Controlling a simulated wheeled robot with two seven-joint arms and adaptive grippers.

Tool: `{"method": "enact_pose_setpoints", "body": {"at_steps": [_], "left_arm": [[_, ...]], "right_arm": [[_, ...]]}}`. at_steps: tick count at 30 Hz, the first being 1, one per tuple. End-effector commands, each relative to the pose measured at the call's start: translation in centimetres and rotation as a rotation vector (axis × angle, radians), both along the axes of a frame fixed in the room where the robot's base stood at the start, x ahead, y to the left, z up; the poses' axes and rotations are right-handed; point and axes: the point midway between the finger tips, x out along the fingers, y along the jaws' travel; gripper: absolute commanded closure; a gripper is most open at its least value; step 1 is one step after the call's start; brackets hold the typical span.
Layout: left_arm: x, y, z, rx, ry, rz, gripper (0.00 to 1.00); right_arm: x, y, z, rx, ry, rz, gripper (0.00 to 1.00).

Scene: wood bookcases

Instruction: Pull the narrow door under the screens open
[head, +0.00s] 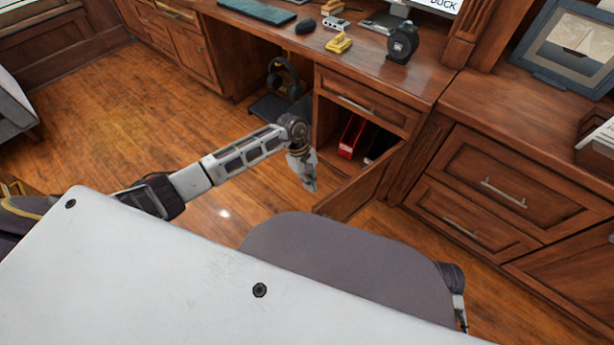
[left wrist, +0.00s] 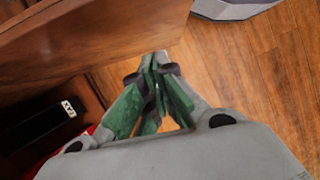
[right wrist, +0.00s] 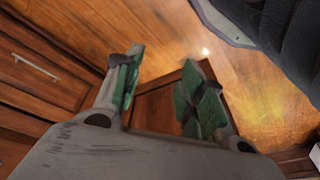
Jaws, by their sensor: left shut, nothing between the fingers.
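The narrow door (head: 362,186) of the desk cabinet stands well open, swung out to the right. Its inside holds red binders (head: 351,136) and a dark item. My left gripper (head: 307,186) is in front of the opening, left of the door; in the left wrist view its green fingertips (left wrist: 157,62) are together and empty. The door's wood (left wrist: 95,38) fills that view's upper left. In the right wrist view my right gripper (right wrist: 165,80) has its fingers apart, with the door panel (right wrist: 158,106) showing between them; contact cannot be told. Its fingers do not show in the head view.
A closed drawer (head: 365,102) is above the opening. Closed drawers (head: 492,190) stand to the right. Headphones (head: 284,75) are under the desk to the left. The desktop holds a tape dispenser (head: 402,43) and small items. The wooden floor (head: 130,120) is clear at left.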

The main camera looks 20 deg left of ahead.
Motion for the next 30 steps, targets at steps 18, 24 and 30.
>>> {"method": "enact_pose_setpoints", "body": {"at_steps": [18,24,30], "left_arm": [[-2.3,-3.7,-0.8,0.001,0.0,-0.001,1.0],[-2.3,-3.7,-0.8,0.001,0.0,-0.001,1.0],[-2.5,-3.9,-0.8,0.002,0.0,0.005,1.0]], "right_arm": [[-0.1,0.1,0.6,0.004,-0.007,0.003,0.6],[0.0,0.1,0.7,0.004,-0.008,0.003,0.6],[0.0,0.1,0.8,0.005,-0.011,0.003,0.6]]}}
